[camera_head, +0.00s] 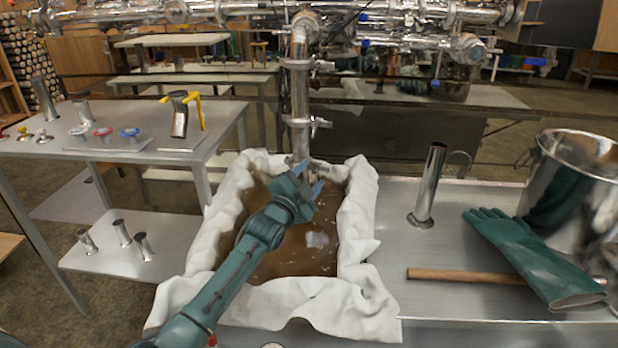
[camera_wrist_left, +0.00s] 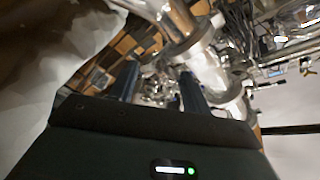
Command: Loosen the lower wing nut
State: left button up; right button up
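A vertical steel pipe (camera_head: 300,95) comes down over the cloth-lined pan of brown syrup (camera_head: 285,262). It carries an upper clamp (camera_head: 300,64) and a lower clamp (camera_head: 300,123); a small wing nut (camera_head: 325,124) seems to stick out at the lower clamp's right. My left gripper (camera_head: 311,177) is over the far part of the pan, near the pipe's bottom end and below the lower clamp in the picture. Its fingers are apart with nothing clearly between them. In the left wrist view, pipework with a clamp (camera_wrist_left: 205,70) shows blurred beyond the fingers (camera_wrist_left: 160,85). My right gripper is out of view.
White cloth (camera_head: 365,215) drapes the pan's rim. A left table (camera_head: 215,140) holds fittings.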

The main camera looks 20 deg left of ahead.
pick_arm(q)
jog(key=o, duration=0.4)
jog(key=s, duration=0.4)
jog(key=s+a+p, duration=0.1)
jog(key=s, duration=0.3)
jog(key=s+a+f, duration=0.1)
jog(key=s, duration=0.4)
jog(key=shift+a+f+p, duration=0.1)
jog(key=shift+p, duration=0.3)
